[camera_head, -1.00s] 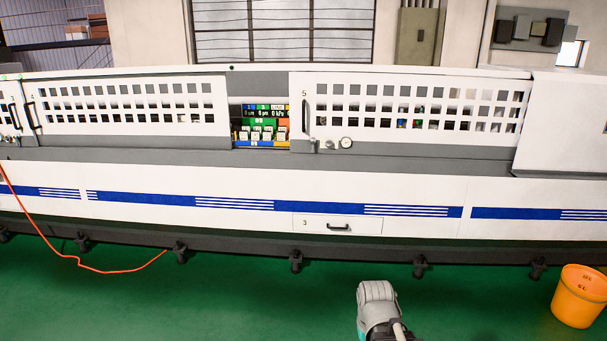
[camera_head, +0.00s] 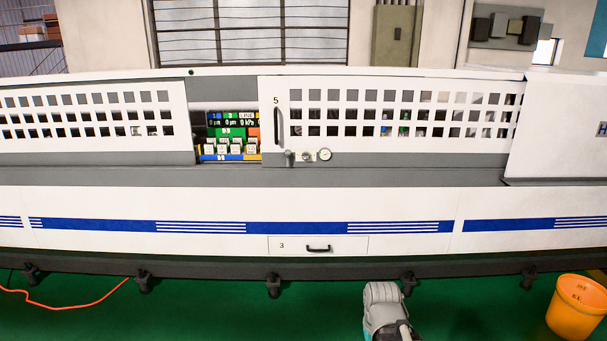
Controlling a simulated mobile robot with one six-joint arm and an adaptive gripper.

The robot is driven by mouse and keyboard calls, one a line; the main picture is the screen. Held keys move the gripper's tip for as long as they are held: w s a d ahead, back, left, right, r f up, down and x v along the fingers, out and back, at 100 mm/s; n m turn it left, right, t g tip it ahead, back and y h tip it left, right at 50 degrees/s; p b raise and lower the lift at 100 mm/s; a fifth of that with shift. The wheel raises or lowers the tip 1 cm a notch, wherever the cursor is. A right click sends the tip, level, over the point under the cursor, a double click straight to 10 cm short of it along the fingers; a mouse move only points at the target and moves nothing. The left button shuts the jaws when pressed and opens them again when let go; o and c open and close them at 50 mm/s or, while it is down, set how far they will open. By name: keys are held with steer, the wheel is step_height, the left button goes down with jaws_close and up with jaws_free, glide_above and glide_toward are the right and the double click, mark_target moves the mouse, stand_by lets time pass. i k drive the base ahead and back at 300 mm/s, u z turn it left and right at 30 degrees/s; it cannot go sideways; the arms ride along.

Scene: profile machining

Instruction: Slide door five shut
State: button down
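Door five (camera_head: 266,135) is a white sliding panel with rows of square holes and the number 5 at its upper left. Its black upright handle (camera_head: 278,127) is near its left edge. The door stands partly open, with a gap (camera_head: 226,105) on its left that shows coloured displays and white blocks inside the machine. A grey rounded part of my arm (camera_head: 384,295) shows at the bottom, in front of the machine and well below the door. My gripper's fingers cannot be made out.
A drawer marked 3 (camera_head: 345,245) is shut in the lower front, below the door. A valve and a round gauge (camera_head: 325,154) sit below the door's handle. An orange bucket (camera_head: 577,309) stands on the green floor at right. An orange cable (camera_head: 75,303) lies at left. The floor between is clear.

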mark_target(275, 104)
steer(key=z, duration=0.25)
steer(key=i, duration=1.55)
steer(key=z, duration=0.7)
steer(key=i, duration=1.75)
steer(key=z, duration=0.3)
